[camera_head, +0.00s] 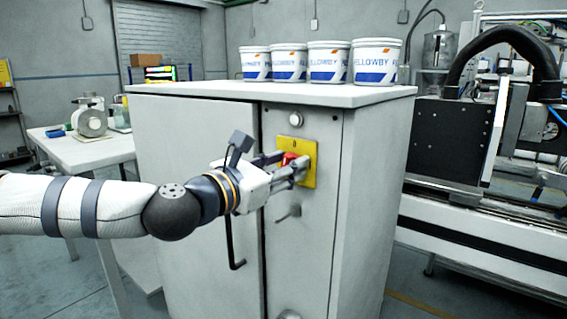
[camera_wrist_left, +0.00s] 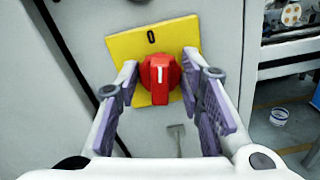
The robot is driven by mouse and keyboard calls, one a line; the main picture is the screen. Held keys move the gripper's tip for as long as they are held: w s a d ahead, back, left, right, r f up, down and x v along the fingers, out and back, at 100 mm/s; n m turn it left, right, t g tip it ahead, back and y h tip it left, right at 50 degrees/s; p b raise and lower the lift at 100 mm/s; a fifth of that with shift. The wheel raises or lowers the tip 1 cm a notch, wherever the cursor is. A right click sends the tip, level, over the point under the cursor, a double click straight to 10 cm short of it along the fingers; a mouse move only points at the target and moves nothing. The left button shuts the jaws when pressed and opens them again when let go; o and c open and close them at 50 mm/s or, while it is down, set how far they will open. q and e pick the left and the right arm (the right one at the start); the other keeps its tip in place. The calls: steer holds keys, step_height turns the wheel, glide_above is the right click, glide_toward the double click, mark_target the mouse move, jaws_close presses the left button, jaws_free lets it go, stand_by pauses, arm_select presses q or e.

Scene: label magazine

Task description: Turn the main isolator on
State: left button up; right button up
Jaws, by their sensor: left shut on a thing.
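The main isolator is a red rotary knob (camera_head: 290,158) on a yellow plate (camera_head: 310,164), on the front of a grey cabinet (camera_head: 362,190). In the left wrist view the knob (camera_wrist_left: 159,79) faces me, its white mark upright and pointing towards the "0" at the top of the plate (camera_wrist_left: 128,48). My left gripper (camera_head: 293,166) is at the knob, with one finger on each side of it, shut on it. The fingers (camera_wrist_left: 166,92) hide part of the plate. My right gripper is not in view.
Several white tubs (camera_head: 327,63) stand on the cabinet top. A round button (camera_head: 296,119) sits above the plate and a small lever handle (camera_head: 289,213) below it. A black door handle (camera_head: 233,250) is left of them. Machinery (camera_head: 450,140) stands on the right, a table (camera_head: 85,150) on the left.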

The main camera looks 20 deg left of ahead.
arm_select(q)
steer(key=m+p, duration=0.1)
steer(key=m, duration=0.3)
steer(key=shift+d+r+m, duration=0.1)
steer(key=shift+m, duration=0.2)
steer(key=m, duration=0.3)
steer(key=shift+m+p, duration=0.4)
steer(key=shift+f+m+p, duration=0.15)
steer(key=shift+m+p, duration=0.35)
steer(key=shift+m, duration=1.2)
steer(key=shift+f+m+p, duration=0.1)
steer(key=shift+m+p, duration=0.4)
steer(key=shift+m, duration=1.2)
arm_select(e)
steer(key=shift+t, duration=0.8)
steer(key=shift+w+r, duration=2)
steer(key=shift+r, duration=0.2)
arm_select(q)
steer(key=o, duration=1.1)
steer(key=shift+s, duration=0.15)
